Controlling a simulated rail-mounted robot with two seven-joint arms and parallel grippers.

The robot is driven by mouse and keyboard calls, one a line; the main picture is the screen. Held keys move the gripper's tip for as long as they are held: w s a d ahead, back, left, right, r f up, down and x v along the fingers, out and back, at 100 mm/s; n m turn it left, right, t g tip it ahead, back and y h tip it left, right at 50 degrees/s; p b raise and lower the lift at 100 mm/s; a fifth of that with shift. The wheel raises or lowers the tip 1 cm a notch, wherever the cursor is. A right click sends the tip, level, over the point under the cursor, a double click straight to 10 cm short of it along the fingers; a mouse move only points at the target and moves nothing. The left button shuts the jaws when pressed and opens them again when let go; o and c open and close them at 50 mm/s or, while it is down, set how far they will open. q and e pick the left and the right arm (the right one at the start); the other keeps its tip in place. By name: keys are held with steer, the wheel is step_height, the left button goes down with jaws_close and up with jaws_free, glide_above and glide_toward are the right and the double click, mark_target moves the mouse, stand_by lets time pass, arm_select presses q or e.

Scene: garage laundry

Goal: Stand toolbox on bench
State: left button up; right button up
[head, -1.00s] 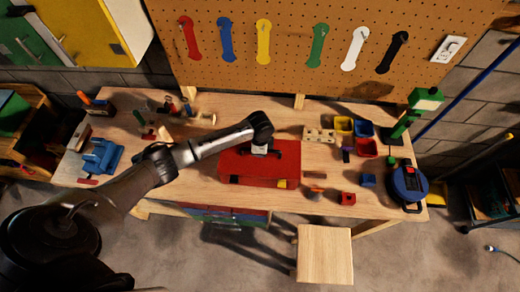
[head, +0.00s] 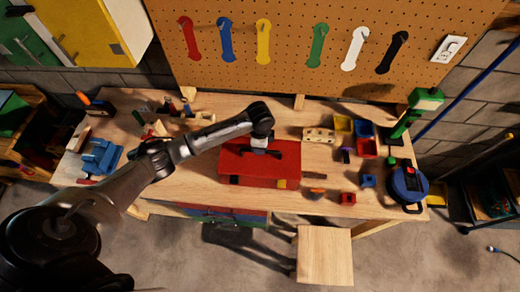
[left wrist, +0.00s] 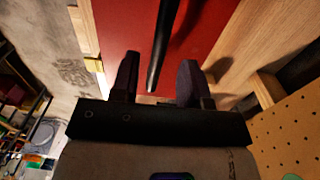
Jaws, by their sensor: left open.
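The red toolbox (head: 238,167) stands on the wooden bench (head: 195,183) near its middle front, with a dark handle along its top. My left gripper (head: 262,150) is over the toolbox top, close to the handle, with the arm reaching in from the left. In the left wrist view, the open fingers (left wrist: 160,82) point at the red lid (left wrist: 120,30), and the black handle bar (left wrist: 165,40) lies between them. I cannot tell whether the fingers touch the lid. My right gripper does not show.
A blue vise (head: 100,157) is at the bench's left end. Small coloured bins (head: 365,147), a green lamp (head: 405,120) and a blue round reel (head: 409,184) crowd the right. A wooden stool (head: 324,254) stands in front. Bench left of the toolbox is fairly clear.

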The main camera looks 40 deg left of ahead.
arm_select(q)
step_height(320, 180, up, 8)
steer(key=s+d+f+n+t+h, duration=0.1)
steer(key=s+d+f, duration=0.3)
steer(key=s+d, duration=0.3)
steer(key=s+d+f+n+t+h, duration=0.1)
steer(key=s+d+f+n, duration=0.1)
steer(key=s+d+f, duration=0.45)
steer(key=s+a+r+n+y, duration=0.1)
steer(key=s+r+n, duration=0.1)
steer(key=s, duration=0.6)
steer(key=s+a+r+n+t, duration=0.1)
steer(key=s+a+r+n, duration=0.1)
steer(key=s, duration=0.5)
steer(key=shift+s+a+r+n+t+y+b, duration=0.3)
steer(key=shift+s+r+n+y+b, duration=0.1)
steer(key=shift+n, duration=0.5)
steer(key=shift+d, duration=0.1)
